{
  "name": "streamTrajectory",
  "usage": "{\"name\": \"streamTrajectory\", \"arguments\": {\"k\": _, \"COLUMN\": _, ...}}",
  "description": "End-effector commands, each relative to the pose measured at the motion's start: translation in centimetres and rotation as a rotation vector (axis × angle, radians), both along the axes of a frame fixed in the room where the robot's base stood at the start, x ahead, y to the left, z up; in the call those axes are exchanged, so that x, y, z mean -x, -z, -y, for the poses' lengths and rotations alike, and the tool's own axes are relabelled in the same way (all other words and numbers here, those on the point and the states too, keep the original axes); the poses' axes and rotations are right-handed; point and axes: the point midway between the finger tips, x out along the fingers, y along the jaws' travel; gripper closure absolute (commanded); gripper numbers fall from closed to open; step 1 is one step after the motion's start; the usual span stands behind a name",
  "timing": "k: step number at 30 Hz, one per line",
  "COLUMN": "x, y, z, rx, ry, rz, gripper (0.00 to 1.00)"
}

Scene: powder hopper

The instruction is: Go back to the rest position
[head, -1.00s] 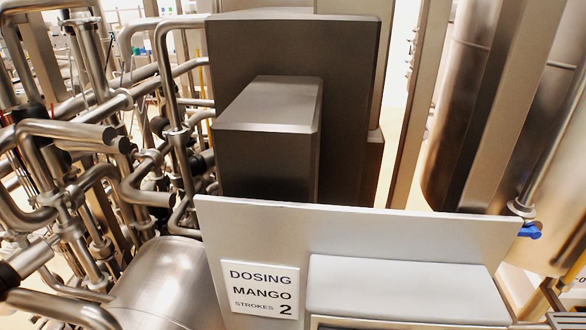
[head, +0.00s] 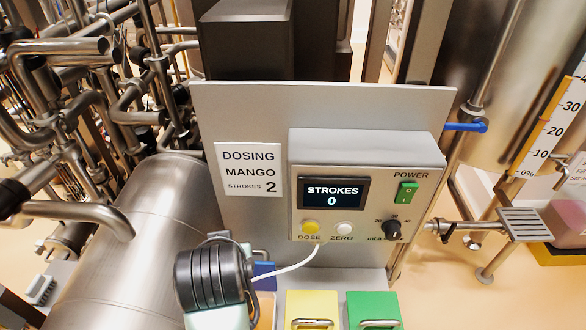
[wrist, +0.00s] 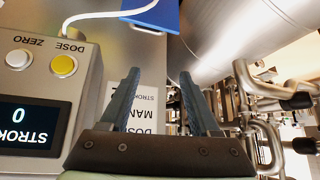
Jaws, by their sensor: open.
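My gripper (wrist: 160,78) is open and empty in the wrist view, its two dark ribbed fingers spread apart. The DOSING MANGO label (wrist: 150,105) shows behind and between the fingers, partly hidden by them. In the head view, dark and pale green parts at the bottom centre appear to be the end of my arm, below the label (head: 250,170). The fingertips cannot be made out there. The control box (head: 415,148) stands to the right of the label; its display (head: 334,192) reads STROKES 0. It also shows at the left of the wrist view (wrist: 88,75).
A steel tank (head: 150,230) and dense pipework stand to the left. A blue-handled valve (head: 467,127) and a percent scale (head: 553,125) are at the right. Yellow (head: 312,302) and green (head: 374,303) blocks with handles are in front. A white cable (head: 290,268) runs below the box.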

Motion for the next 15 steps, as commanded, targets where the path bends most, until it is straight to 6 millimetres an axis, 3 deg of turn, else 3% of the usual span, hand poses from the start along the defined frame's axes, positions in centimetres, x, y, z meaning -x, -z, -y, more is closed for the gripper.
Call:
{"name": "streamTrajectory", "arguments": {"k": 3, "x": -3.8, "y": -6.9, "z": 1.4, "rx": -0.058, "ry": 0.043, "rz": 0.284, "gripper": 0.37}}
{"name": "streamTrajectory", "arguments": {"k": 7, "x": -5.7, "y": -16.4, "z": 3.7, "rx": -0.108, "ry": 0.089, "rz": 0.625, "gripper": 0.37}}
{"name": "streamTrajectory", "arguments": {"k": 11, "x": -4.6, "y": -26.0, "z": 6.4, "rx": -0.139, "ry": 0.129, "rz": 0.961, "gripper": 0.37}}
{"name": "streamTrajectory", "arguments": {"k": 15, "x": -0.5, "y": -35.0, "z": 8.9, "rx": -0.152, "ry": 0.159, "rz": 1.299, "gripper": 0.37}}
